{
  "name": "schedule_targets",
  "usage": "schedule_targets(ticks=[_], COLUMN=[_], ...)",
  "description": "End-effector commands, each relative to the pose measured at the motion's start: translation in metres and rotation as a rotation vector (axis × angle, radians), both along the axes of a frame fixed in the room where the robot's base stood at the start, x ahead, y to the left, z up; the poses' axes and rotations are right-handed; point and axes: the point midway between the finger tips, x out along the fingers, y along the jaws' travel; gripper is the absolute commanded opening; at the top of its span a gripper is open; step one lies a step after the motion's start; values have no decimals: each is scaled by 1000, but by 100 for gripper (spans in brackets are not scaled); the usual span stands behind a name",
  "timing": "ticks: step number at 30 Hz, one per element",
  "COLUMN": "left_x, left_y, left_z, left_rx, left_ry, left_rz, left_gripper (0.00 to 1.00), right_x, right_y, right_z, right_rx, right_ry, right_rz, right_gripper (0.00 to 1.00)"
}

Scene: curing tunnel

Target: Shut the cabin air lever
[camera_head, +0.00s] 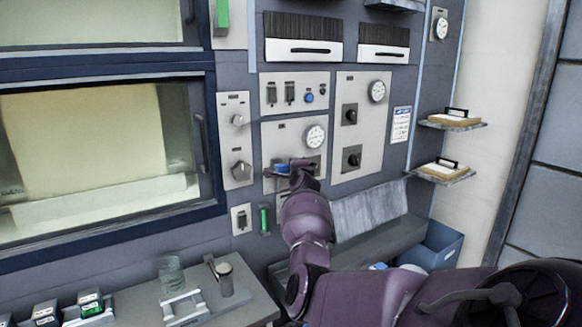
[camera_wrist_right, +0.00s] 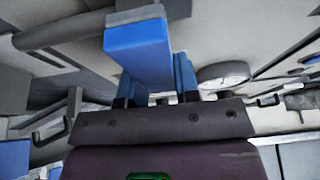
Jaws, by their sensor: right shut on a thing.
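The cabin air lever appears to be the one with a blue grip (camera_head: 281,170) on the lower middle panel, below a round white gauge. My right gripper (camera_head: 296,168) is at this grip and partly hides it. In the right wrist view, the blue grip (camera_wrist_right: 140,52) sits between the two fingers of my right gripper (camera_wrist_right: 156,82), which is shut on it. A grey bar (camera_wrist_right: 70,30) runs left from the grip's far end. The lever's pivot and any marks by it cannot be made out. My left gripper is not in view.
Gauges (camera_head: 315,136), knobs (camera_head: 352,158) and switches surround the lever. A framed window (camera_head: 90,140) is on the left. A bench (camera_head: 140,306) with a glass jar (camera_head: 171,272) stands below it. A blue bin (camera_head: 440,243) is at lower right, below two small shelves (camera_head: 446,174).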

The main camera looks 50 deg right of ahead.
Motion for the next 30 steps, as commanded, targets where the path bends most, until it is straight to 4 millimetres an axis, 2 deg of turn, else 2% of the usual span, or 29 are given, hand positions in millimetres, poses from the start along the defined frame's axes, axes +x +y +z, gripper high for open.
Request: schedule_targets(ticks=[18,19,21,23,24,30], left_x=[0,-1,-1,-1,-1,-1], left_y=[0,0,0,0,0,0], left_z=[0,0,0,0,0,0], left_rx=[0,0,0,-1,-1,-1], left_ry=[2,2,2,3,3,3], left_rz=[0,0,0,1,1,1], left_gripper=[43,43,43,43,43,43], right_x=[0,0,0,0,0,0], right_y=[-5,-5,-5,-5,-5,-5], right_z=[-1,-1,-1,-1,-1,-1], right_rx=[25,25,24,24,23,23], right_ry=[-8,-8,-8,-8,-7,-6], right_rz=[0,0,0,0,0,0], right_gripper=[0,34,45,54,55,55])
